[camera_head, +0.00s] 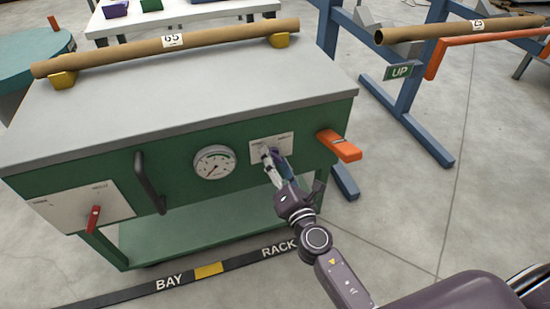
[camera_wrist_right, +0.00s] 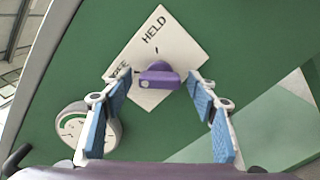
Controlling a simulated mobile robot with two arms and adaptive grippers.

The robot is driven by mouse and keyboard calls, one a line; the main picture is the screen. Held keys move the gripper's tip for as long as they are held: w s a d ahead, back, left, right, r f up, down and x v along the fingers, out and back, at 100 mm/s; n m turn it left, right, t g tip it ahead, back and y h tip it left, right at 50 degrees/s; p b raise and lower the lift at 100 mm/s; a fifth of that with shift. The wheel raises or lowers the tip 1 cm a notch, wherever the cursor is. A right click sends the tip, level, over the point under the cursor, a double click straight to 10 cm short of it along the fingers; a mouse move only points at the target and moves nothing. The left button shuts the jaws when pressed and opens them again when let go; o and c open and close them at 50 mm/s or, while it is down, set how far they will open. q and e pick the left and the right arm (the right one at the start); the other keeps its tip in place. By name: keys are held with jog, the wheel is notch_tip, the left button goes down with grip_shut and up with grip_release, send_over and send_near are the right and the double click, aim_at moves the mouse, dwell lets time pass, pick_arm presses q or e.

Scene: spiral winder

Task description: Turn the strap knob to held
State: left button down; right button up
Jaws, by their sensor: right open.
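The strap knob (camera_wrist_right: 158,77) is purple with a flat, bar-like grip, in the right wrist view. It sits on a white plate (camera_wrist_right: 178,42) marked HELD, with a second label partly hidden behind my left-hand finger. I cannot tell which label the knob points to. My right gripper (camera_wrist_right: 158,86) is open, its blue-padded fingers on either side of the knob in the picture, with gaps visible. In the head view, my right gripper (camera_head: 273,160) is in front of the white plate (camera_head: 283,143) and hides the knob. My left gripper is not in view.
A round gauge (camera_head: 214,163) is left of the plate, and an orange handle (camera_head: 340,146) juts out to its right. A black bar handle (camera_head: 149,184) and a red lever (camera_head: 94,218) are further left on the green cabinet. A cardboard tube (camera_head: 120,58) lies on top.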

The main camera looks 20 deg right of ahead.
jog(key=shift+w, duration=0.3)
jog(key=c, duration=1.2)
